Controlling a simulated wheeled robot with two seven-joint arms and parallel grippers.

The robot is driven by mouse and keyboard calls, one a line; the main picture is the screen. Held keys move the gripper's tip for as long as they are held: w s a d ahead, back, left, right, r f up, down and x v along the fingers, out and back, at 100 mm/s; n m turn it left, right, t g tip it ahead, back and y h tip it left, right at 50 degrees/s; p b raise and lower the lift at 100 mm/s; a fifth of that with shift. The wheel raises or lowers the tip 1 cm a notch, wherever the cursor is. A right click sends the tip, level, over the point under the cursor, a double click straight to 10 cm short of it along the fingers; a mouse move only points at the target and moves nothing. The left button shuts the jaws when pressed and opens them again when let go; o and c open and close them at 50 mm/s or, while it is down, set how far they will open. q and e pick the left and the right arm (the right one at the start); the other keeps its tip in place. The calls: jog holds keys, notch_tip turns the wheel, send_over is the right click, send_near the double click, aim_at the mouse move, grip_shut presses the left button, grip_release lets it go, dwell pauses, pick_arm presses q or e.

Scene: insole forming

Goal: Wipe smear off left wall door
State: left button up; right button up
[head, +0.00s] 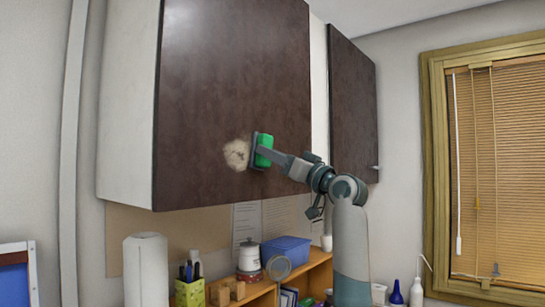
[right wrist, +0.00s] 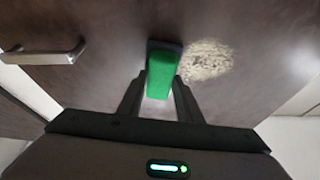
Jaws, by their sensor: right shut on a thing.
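The left wall door (head: 230,70) is a dark brown cabinet door. A pale tan smear (head: 237,154) is on its lower middle part; it also shows in the right wrist view (right wrist: 207,60). My right gripper (head: 266,153) is shut on a green block (head: 264,148) with a dark grey pad on its door side. In the right wrist view the green block (right wrist: 160,77) sits between the two fingers. The pad is at the door surface, just right of the smear in the head view; I cannot tell whether it touches the door. My left gripper is not in view.
A second dark wall door (head: 353,105) is to the right, with a handle (head: 373,167). Below are a shelf with a blue bin (head: 286,250), a paper roll (head: 146,270) and a green pencil holder (head: 189,293). A window with blinds (head: 500,170) is at right.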

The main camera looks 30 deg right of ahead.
jog(key=shift+a, duration=0.2)
jog(key=shift+s+a+b, duration=0.25)
jog(key=shift+s+a, duration=0.1)
jog(key=shift+a, duration=0.55)
jog(key=shift+s+a+b, duration=0.2)
jog(key=shift+s+a, duration=0.1)
jog(key=shift+a, duration=0.55)
jog(key=shift+a, duration=0.15)
jog(key=shift+s+a+f, duration=0.1)
jog(key=shift+s+a, duration=0.1)
jog(key=shift+a, duration=0.3)
jog(key=shift+s+a+b, duration=0.2)
jog(key=shift+s+a, duration=0.05)
jog(key=shift+a, duration=0.4)
jog(key=shift+s+a+b, duration=0.15)
jog(key=shift+s+a, duration=0.05)
jog(key=shift+a, duration=0.45)
jog(key=shift+s+a, duration=0.25)
jog(key=shift+a, duration=0.35)
jog(key=shift+s+a, duration=0.2)
jog(key=shift+a, duration=0.45)
jog(key=shift+s+a, duration=0.25)
jog(key=shift+a, duration=0.35)
